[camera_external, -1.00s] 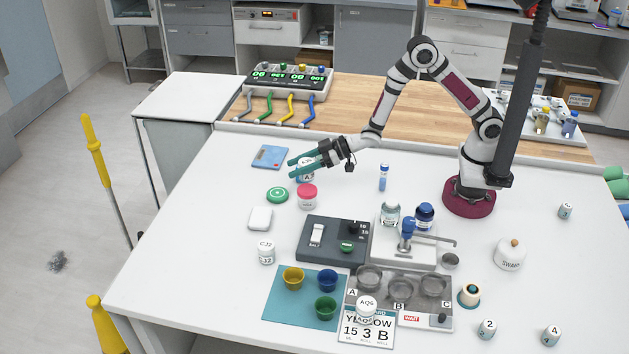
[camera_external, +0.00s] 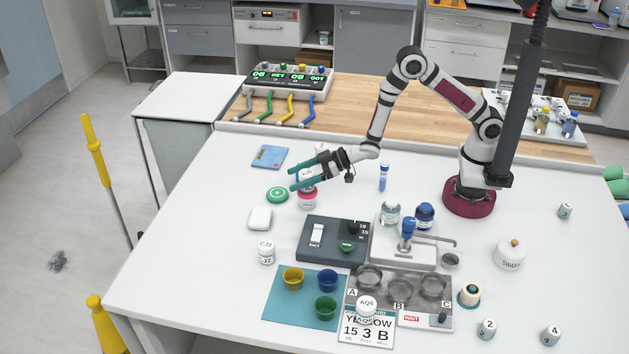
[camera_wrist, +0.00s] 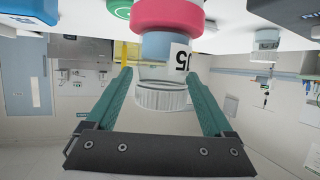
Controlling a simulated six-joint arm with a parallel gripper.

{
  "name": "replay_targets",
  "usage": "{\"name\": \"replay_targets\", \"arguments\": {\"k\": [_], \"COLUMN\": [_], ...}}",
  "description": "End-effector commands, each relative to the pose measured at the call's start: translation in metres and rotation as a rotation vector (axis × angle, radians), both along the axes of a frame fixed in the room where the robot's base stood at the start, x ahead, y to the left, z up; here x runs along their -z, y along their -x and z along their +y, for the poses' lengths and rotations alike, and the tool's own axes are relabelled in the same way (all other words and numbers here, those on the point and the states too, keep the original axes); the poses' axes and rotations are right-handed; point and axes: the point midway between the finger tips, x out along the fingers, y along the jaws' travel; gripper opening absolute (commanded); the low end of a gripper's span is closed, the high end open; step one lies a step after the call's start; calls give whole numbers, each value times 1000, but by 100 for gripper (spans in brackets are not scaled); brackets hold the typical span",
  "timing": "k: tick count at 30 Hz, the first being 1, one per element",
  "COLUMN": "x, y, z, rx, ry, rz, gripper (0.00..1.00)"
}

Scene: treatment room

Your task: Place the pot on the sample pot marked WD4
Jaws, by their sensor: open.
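My gripper (camera_external: 293,180) is open, low over the left back of the table, with its teal fingers pointing left. A pot with a ribbed pale lid (camera_wrist: 160,97), blue inside and a partly seen label, shows between the fingers in the wrist view, with gaps at both sides. In the external view the fingers partly cover it. Other labelled white pots are one reading CJ2 (camera_external: 266,253) and one reading AQ6 (camera_external: 366,308). I cannot read WD4 anywhere.
A green round piece (camera_external: 277,195) and a white box (camera_external: 260,218) lie left of the red-lidded pot. The table's left strip is clear.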

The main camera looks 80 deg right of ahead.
Motion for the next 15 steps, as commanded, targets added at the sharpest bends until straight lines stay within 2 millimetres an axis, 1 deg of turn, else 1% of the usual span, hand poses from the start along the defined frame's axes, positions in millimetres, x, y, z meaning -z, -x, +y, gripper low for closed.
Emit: {"name": "replay_targets", "arguments": {"k": [2, 4, 12, 15], "x": [-4, -9, -35, -42], "y": [4, 15, 75, 91], "z": [-2, -5, -25, -31], "rx": [0, 0, 1, 1], "ry": [0, 0, -1, -1], "rz": [0, 0, 0, 0], "gripper": [86, 86, 86, 86]}}
